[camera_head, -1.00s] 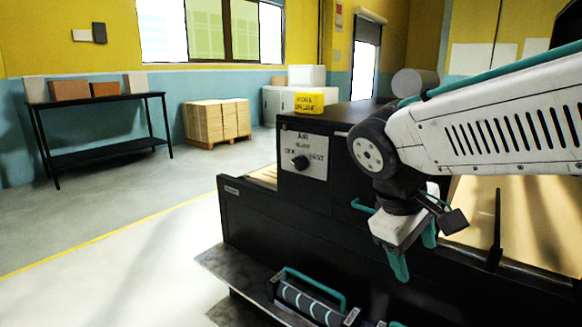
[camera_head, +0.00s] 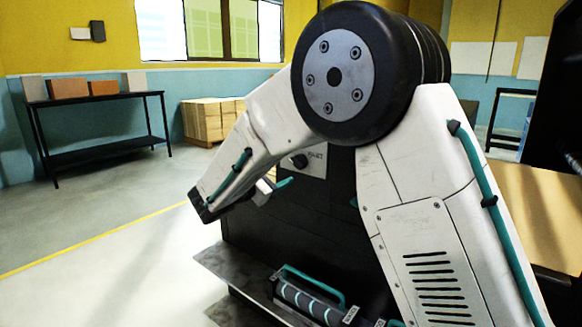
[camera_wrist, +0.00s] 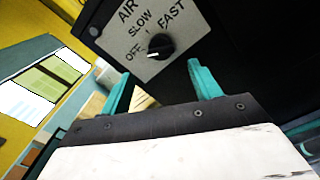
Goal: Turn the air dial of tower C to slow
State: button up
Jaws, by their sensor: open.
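The black air dial (camera_wrist: 160,46) sits on a grey panel (camera_wrist: 185,50) marked AIR, OFF, SLOW and FAST. Its white mark points toward OFF. In the head view, the dial (camera_head: 299,161) shows just past my arm, with only FAST readable. My gripper (camera_wrist: 160,74) is open and empty, its two teal fingers spread before the panel with the dial between and beyond them. The fingers look apart from the dial. In the head view, one teal finger of my gripper (camera_head: 284,183) shows below the dial. No tower letter is readable.
The panel is on a black machine cabinet (camera_head: 290,225). A grey ledge with a roller and teal handle (camera_head: 308,297) juts out below. A black table with boxes (camera_head: 105,145) and a wooden stack (camera_head: 205,120) stand farther left. The floor at left is clear.

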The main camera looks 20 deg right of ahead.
aim_at(294, 164)
jog(key=x, duration=0.6)
jog(key=shift+w+d, duration=0.2)
jog(key=shift+d, duration=0.15)
jog(key=c, duration=1)
